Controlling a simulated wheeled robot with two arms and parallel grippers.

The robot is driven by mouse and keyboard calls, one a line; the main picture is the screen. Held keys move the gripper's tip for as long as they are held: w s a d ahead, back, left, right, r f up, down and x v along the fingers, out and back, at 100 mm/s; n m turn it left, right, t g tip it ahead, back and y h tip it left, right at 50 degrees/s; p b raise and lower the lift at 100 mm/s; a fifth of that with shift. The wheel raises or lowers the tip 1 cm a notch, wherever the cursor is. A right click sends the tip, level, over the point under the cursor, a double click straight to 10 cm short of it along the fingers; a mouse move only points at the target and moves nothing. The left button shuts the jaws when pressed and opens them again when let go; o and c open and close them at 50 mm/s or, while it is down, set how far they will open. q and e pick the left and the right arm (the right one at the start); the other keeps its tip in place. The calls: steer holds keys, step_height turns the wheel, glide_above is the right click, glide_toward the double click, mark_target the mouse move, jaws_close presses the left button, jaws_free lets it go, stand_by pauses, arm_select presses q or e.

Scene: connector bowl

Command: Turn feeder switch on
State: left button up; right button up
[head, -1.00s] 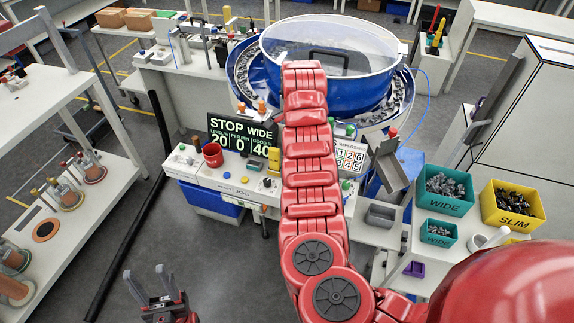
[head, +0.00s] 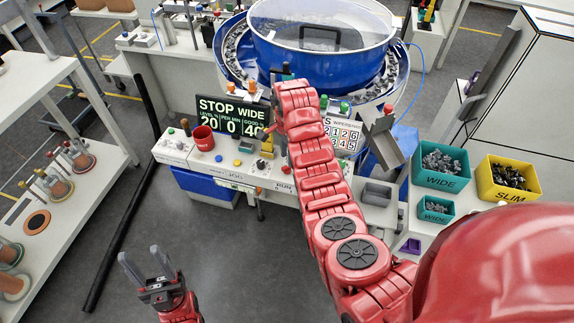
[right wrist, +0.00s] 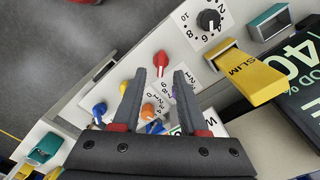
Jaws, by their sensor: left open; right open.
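The white control panel (head: 205,172) stands in front of the bowl feeder (head: 320,45). In the right wrist view it carries a red knob (right wrist: 159,62), a blue knob (right wrist: 99,110), an orange knob (right wrist: 148,109) and a black dial (right wrist: 209,19). I cannot tell which is the feeder switch. My right gripper (right wrist: 172,76) is open and empty above the panel, its fingers on either side of the small coloured knobs; contact cannot be told. In the head view my arm largely hides it. My left gripper (head: 146,262) is open and empty over the floor.
The display (head: 232,117) reads STOP WIDE. A red mug (head: 204,138) stands on the panel's left. Teal and yellow bins (head: 440,182) (head: 500,192) stand to the right.

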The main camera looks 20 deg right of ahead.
mark_target(287, 169)
steer(key=shift+f+p, duration=0.45)
steer(key=shift+f, duration=1.65)
steer(key=shift+w, duration=0.1)
jaws_close()
